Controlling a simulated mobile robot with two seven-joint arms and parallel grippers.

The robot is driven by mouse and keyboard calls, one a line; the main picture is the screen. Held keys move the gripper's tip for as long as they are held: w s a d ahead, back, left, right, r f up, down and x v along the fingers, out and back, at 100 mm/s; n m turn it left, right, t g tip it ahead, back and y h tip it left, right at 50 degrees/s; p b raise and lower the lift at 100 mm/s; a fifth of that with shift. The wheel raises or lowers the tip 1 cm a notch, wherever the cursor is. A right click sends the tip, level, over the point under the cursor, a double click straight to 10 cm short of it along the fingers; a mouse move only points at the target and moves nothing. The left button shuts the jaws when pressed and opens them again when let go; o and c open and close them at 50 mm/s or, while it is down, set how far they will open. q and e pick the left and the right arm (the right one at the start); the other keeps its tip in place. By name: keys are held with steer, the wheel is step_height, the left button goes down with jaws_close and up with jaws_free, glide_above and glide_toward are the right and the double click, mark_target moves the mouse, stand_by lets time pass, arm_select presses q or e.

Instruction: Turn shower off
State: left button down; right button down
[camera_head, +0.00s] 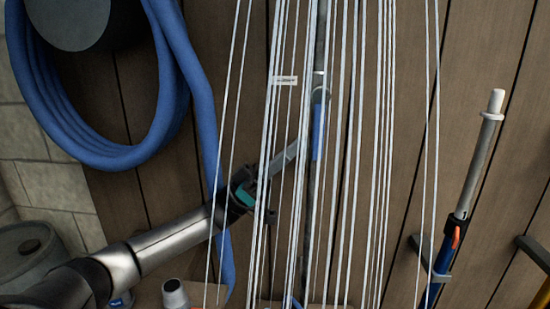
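The shower is running: many thin white water streams (384,120) fall through the middle of the view. Behind them a grey vertical shower pipe (321,45) runs down the wooden wall. A blue lever handle (318,133) hangs downward at a valve on the pipe. My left arm comes in from the lower left, and my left gripper (296,152) points up and right with its fingertips close to the lower part of the blue handle. Water streams cross it, so I cannot tell its opening or whether it touches the handle. My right gripper is not in view.
A coiled blue hose (190,75) hangs from a dark round holder (75,20) at upper left. A grey and blue pole (474,155) is clipped to the wall at right. A dark barrel (28,255) stands at lower left.

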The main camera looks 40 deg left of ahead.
arm_select(q)
steer(key=shift+w+d+r, duration=0.2)
steer(key=shift+d+r, duration=0.1)
steer(key=shift+r, duration=0.05)
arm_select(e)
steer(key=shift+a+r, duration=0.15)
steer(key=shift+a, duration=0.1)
